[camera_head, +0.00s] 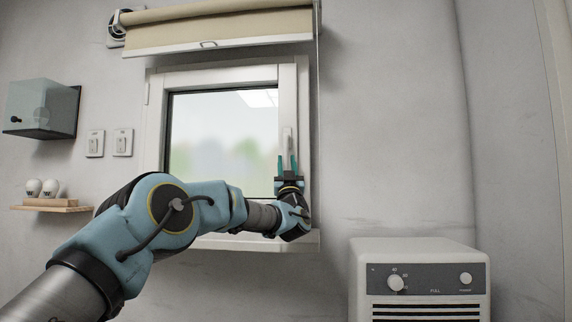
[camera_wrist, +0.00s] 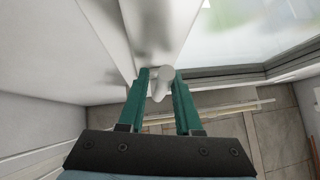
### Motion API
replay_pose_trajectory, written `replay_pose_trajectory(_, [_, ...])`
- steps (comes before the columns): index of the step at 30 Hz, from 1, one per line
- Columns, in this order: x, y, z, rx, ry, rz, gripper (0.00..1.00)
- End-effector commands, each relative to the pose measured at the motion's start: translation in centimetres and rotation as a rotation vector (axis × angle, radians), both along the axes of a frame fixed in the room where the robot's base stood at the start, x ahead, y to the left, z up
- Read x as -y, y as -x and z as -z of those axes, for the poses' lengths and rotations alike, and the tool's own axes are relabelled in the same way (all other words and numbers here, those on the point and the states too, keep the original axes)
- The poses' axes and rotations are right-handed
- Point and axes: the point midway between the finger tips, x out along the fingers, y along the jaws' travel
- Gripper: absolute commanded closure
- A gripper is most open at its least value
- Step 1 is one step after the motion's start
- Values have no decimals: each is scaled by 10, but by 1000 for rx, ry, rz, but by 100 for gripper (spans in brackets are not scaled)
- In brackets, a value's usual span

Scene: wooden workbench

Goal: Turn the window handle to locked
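The window handle (camera_head: 288,139) is pale and sits on the right side of the white window frame. It looks upright in the head view. In the wrist view the handle (camera_wrist: 164,77) shows between the tips of my two green fingers. My gripper (camera_head: 288,164) points up along the frame, just below the handle. In the wrist view my gripper (camera_wrist: 161,73) is open, with the fingers on either side of the handle's end. A small gap shows beside the handle; I cannot tell whether either finger touches it.
A rolled beige blind (camera_head: 215,32) hangs above the window (camera_head: 222,130). A white appliance with knobs (camera_head: 420,255) stands at lower right. A wall box (camera_head: 42,108), switches (camera_head: 95,143) and a small shelf with bulbs (camera_head: 50,208) are at left. The wall right of the window is clear.

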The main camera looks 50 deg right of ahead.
Motion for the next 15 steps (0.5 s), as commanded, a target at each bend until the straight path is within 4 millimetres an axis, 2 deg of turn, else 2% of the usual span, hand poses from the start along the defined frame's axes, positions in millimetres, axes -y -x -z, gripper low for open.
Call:
replay_pose_trajectory(1, [0,0,0,1,0,-1,60])
replay_pose_trajectory(4, [0,0,0,1,1,-1,49])
replay_pose_trajectory(15, [-3,2,4,2,0,-1,49])
